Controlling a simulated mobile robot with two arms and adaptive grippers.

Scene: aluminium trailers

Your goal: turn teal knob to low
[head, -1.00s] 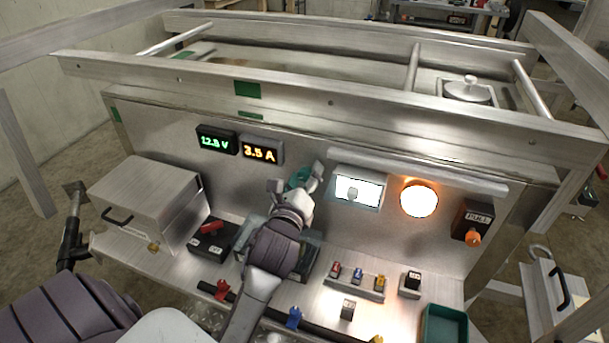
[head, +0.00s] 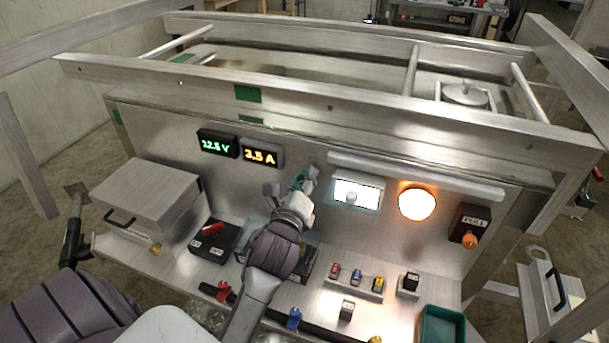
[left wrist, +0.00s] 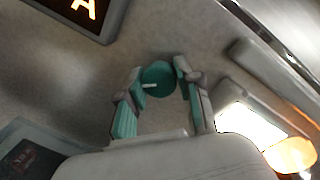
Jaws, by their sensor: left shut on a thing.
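The teal knob (left wrist: 158,76) is a round dial with a white pointer line, on the upright metal panel (head: 240,183). In the left wrist view the line points to the left. My left gripper (left wrist: 156,80) is shut on the knob, one teal-padded finger on each side. In the head view my left gripper (head: 293,182) reaches up to the panel and hides most of the knob (head: 299,180). No setting labels around the knob can be read. My right gripper is not in view.
Left of the knob are a green voltage display (head: 217,144) and an orange 3.5 A display (head: 262,154). Right of it are a lit switch plate (head: 370,194) and a glowing round lamp (head: 416,203). Below, the shelf holds a red-handled switch box (head: 208,238) and small coloured switches (head: 356,277).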

